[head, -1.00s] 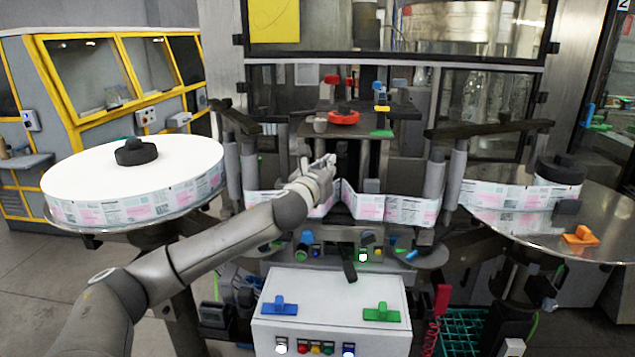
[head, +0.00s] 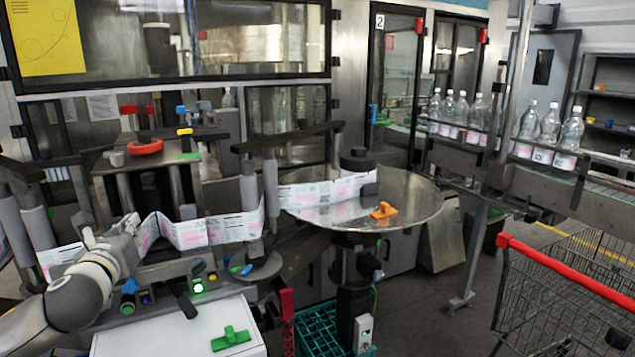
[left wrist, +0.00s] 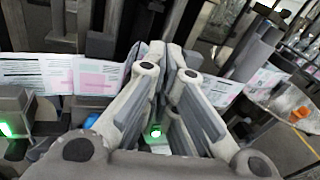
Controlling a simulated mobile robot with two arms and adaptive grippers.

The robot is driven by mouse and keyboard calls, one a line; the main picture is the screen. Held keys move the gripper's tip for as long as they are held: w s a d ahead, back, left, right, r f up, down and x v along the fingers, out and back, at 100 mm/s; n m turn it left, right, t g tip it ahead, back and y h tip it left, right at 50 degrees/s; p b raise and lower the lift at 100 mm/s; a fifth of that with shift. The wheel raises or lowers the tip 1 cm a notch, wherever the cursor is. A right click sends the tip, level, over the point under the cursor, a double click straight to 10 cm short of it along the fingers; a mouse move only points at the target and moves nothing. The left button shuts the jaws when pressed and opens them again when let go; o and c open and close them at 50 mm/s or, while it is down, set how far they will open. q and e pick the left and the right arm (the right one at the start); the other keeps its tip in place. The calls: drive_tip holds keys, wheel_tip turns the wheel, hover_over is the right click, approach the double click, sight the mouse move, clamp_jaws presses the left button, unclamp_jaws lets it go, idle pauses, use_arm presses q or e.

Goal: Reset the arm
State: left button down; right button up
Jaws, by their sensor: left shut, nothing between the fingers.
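My left arm comes in from the lower left of the head view. Its gripper (head: 112,230) is in front of the label strip (head: 190,232) of the labeller, shut and empty. In the left wrist view the gripper (left wrist: 168,58) has its fingers drawn together at the tips, with nothing held between them. The label strip (left wrist: 95,78) runs behind the fingers there. I cannot tell whether the fingers touch the strip. My right arm and gripper are in no view.
Below the gripper are a control panel with a lit green button (head: 198,287) and a white box with a green knob (head: 231,338). A round metal table (head: 415,205) holds an orange knob (head: 383,211). A red-handled cart (head: 565,265) and a bottle conveyor (head: 590,190) stand at right.

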use_arm(q)
drive_tip(key=s+d+f+n+g+h, duration=0.1)
drive_tip(key=s+d+f+n+g, duration=0.15)
drive_tip(key=d+f+n, duration=0.4)
drive_tip(key=s+d+f+n+g+h, duration=0.1)
drive_tip(key=s+d+f, duration=0.25)
drive_tip(key=f, duration=0.55)
drive_tip(key=s+d+f+n+g+h, duration=0.1)
drive_tip(key=s+d+f+n+g, duration=0.2)
drive_tip(key=f, duration=0.4)
drive_tip(key=s+d+f+n+g+h, duration=0.1)
drive_tip(key=s+d+f+n+g, duration=0.15)
drive_tip(key=s+f+n, duration=0.5)
drive_tip(key=s+d+f+n+g, duration=0.25)
drive_tip(key=s+n, duration=0.25)
drive_tip(key=s, duration=0.5)
drive_tip(key=s+d+f+n+g+h, duration=0.1)
drive_tip(key=s+d+f+n+g, duration=0.1)
drive_tip(key=s+d+f+n, duration=0.5)
drive_tip(key=s+a+f+g, duration=0.1)
drive_tip(key=s+a+f, duration=0.1)
drive_tip(key=f, duration=1.1)
drive_tip(key=s+a+f, duration=0.2)
drive_tip(key=f, duration=1)
drive_tip(key=s+a+f+g, duration=0.1)
drive_tip(key=s+a+f, duration=0.1)
drive_tip(key=s+f, duration=1.3)
drive_tip(key=shift+s+a+m, duration=0.25)
drive_tip(key=shift+s+m, duration=0.15)
drive_tip(key=shift+s, duration=0.25)
